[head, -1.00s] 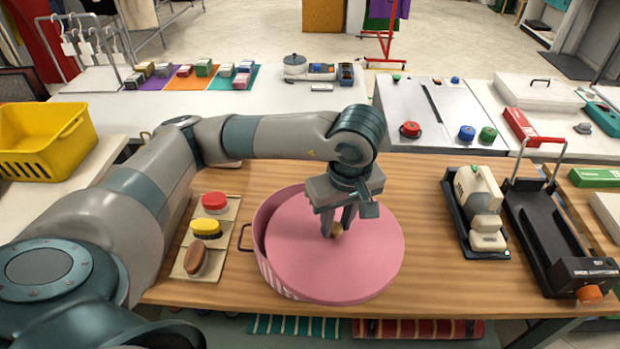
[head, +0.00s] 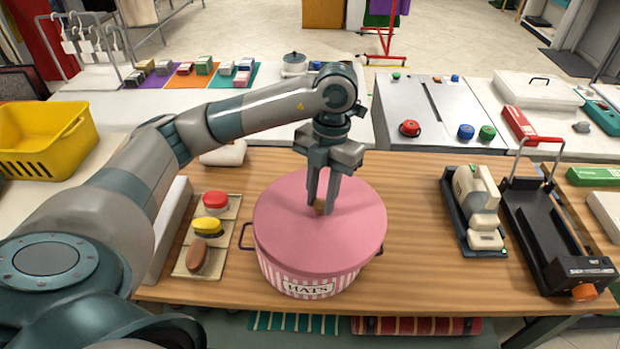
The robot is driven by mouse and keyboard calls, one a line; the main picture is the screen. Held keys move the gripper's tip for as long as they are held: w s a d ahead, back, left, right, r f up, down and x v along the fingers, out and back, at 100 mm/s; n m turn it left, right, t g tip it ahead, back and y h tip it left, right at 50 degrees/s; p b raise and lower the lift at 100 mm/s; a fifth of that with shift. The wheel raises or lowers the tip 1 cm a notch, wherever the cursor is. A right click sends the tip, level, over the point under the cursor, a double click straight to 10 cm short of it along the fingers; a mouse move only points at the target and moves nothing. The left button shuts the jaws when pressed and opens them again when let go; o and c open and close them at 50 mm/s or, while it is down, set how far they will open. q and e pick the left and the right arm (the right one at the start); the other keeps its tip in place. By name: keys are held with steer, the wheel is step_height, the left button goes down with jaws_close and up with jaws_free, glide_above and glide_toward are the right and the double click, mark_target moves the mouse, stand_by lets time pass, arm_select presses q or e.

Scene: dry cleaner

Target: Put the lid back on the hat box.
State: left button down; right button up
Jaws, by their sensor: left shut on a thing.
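The hat box (head: 305,284) is round with pink and white stripes, a "HATS" label and dark side handles. It stands upright on the wooden table. The pink lid (head: 285,235) lies over the box's top, looking level and roughly centred, and hides the opening. I cannot tell whether its rim is fully seated all round. My left gripper (head: 320,208) points down from above and is shut on the small gold-brown knob in the middle of the lid. My right gripper is not in view.
A tray (head: 190,259) with red, yellow and brown brushes lies left of the box. A black stand with a cream device (head: 477,205) and a black frame (head: 550,230) stand at the right. The wood between box and stand is clear.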

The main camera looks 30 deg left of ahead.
arm_select(q)
steer(key=n, duration=0.3)
steer(key=a+n, duration=0.1)
steer(key=shift+w+a+r+h, duration=0.1)
steer(key=shift+w+r+h, duration=0.05)
steer(key=shift+r+h, duration=0.15)
steer(key=n, duration=0.2)
steer(key=a+n, duration=0.1)
steer(key=n, duration=0.1)
steer(key=shift+w+r+n+h, duration=0.15)
steer(key=shift+w+n+h, duration=0.05)
steer(key=shift+n+h, duration=0.1)
steer(key=n, duration=0.1)
steer(key=n+t, duration=0.1)
steer(key=n, duration=0.1)
steer(key=shift+w+a+r+p, duration=0.1)
steer(key=shift+a+r+p, duration=0.1)
steer(key=shift+a+p, duration=0.2)
steer(key=n, duration=0.3)
steer(key=shift+w+a+r+n+h, duration=0.15)
steer(key=shift+a+n+h, duration=0.15)
steer(key=shift+a+n, duration=0.1)
steer(key=shift+f, duration=0.25)
steer(key=shift+f+b, duration=1.75)
steer(key=shift+f, duration=0.4)
steer(key=shift+f+b, duration=0.55)
steer(key=shift+f, duration=0.25)
